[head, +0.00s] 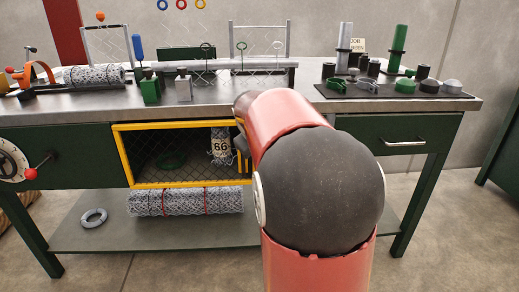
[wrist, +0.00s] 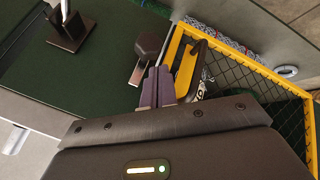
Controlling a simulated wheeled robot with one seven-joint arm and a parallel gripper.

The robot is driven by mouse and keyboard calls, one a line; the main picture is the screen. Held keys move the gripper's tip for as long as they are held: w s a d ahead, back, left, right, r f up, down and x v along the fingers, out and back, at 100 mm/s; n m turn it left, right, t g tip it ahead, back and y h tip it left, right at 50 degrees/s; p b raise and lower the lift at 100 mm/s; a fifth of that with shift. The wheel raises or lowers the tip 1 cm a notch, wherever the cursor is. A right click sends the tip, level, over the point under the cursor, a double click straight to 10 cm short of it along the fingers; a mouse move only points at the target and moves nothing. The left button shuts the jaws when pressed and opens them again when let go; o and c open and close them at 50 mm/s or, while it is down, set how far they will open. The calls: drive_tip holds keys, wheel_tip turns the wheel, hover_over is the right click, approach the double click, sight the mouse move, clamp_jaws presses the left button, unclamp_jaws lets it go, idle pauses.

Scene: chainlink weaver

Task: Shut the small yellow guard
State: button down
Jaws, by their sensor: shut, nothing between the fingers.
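A yellow-framed mesh guard (head: 185,126) fronts a bay under the bench top in the head view. Its right end is hidden behind my arm. In the wrist view its yellow frame (wrist: 250,63) runs to the right with dark mesh inside. A short yellow bar (wrist: 187,69) stands at the frame's near end. My gripper (wrist: 158,72) is shut and empty, with its fingertips close beside this bar. I cannot tell whether they touch, or how far open the guard is. In the head view my arm mostly hides the gripper.
A dark knob (wrist: 150,45) on a metal plate is just beyond my fingertips. A tag marked 66 (head: 220,146) hangs in the bay. A mesh roll (head: 186,201) lies below. A silver-handled drawer (head: 385,134) is right of my arm.

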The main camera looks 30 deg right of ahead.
drive_tip(key=s+r, duration=0.7)
drive_tip(key=r, duration=0.1)
drive_tip(key=s+a+f+y, duration=0.1)
drive_tip(key=s+a+f, duration=0.3)
drive_tip(key=s+a, duration=0.2)
drive_tip(key=s+a+f+y, duration=0.2)
drive_tip(key=s+a+f, duration=0.2)
drive_tip(key=s+a, duration=0.3)
drive_tip(key=s+a+f+m+y, duration=0.1)
drive_tip(key=s+a+f, duration=0.3)
drive_tip(key=a, duration=0.5)
drive_tip(key=s, duration=0.2)
drive_tip(key=shift+s+f+y, duration=0.25)
drive_tip(key=shift+s+y, duration=0.05)
drive_tip(key=shift+s, duration=0.05)
drive_tip(key=shift+a, duration=0.1)
